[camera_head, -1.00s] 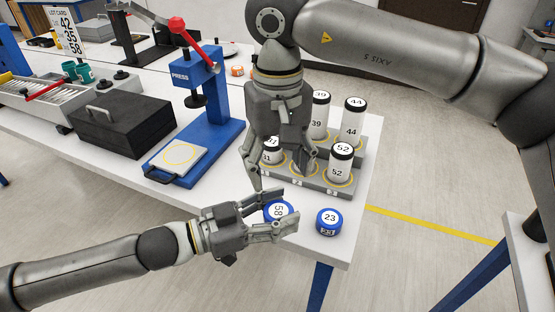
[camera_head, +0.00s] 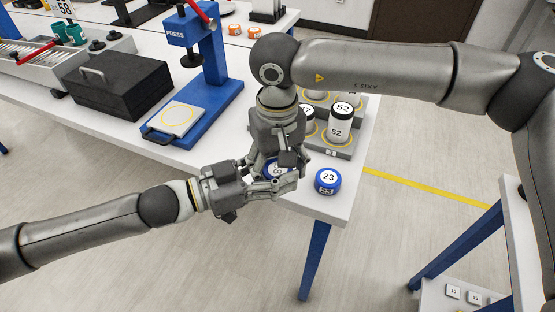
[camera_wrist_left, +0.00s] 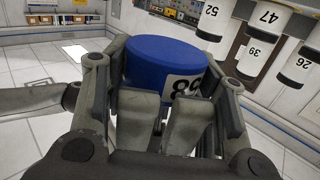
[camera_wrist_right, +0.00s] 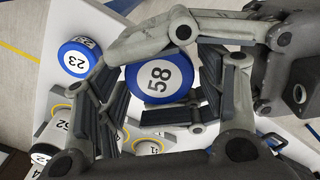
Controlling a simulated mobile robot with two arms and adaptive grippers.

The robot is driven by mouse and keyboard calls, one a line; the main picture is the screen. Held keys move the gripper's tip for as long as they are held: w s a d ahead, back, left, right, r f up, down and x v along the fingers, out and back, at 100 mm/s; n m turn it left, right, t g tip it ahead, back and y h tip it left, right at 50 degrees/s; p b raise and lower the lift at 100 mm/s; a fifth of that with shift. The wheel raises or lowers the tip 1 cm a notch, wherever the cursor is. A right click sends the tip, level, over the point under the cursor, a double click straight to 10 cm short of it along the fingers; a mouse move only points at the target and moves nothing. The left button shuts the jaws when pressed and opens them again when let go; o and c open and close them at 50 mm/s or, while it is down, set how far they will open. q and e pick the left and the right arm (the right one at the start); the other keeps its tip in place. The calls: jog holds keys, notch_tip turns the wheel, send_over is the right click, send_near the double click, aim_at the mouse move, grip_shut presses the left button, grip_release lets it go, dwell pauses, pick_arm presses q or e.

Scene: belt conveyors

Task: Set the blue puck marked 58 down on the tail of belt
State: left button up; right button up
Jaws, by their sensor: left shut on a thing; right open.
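The blue puck marked 58 (camera_head: 276,168) is at the front end of the white table, its white label facing up. My left gripper (camera_head: 268,182) is shut on its sides; the left wrist view shows the puck (camera_wrist_left: 165,62) between the fingers. My right gripper (camera_head: 280,158) is directly above the puck, pointing down and partly hiding it. In the right wrist view its open fingers stand on both sides of the puck (camera_wrist_right: 158,78), with the left gripper's fingers also around it. I cannot make out a belt tail in these views.
A second blue puck marked 23 (camera_head: 327,181) stands close on the right, near the table edge. Grey racks with white bottles (camera_head: 340,124) are just behind. A blue press (camera_head: 208,60) and a black box (camera_head: 115,91) are at the left. The floor at front is clear.

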jog(key=shift+c, duration=0.5)
jog(key=c, duration=0.7)
pick_arm(q)
jog(key=o, duration=1.1)
pick_arm(e)
jog(key=shift+c, duration=0.2)
pick_arm(q)
jog(key=shift+a, duration=0.1)
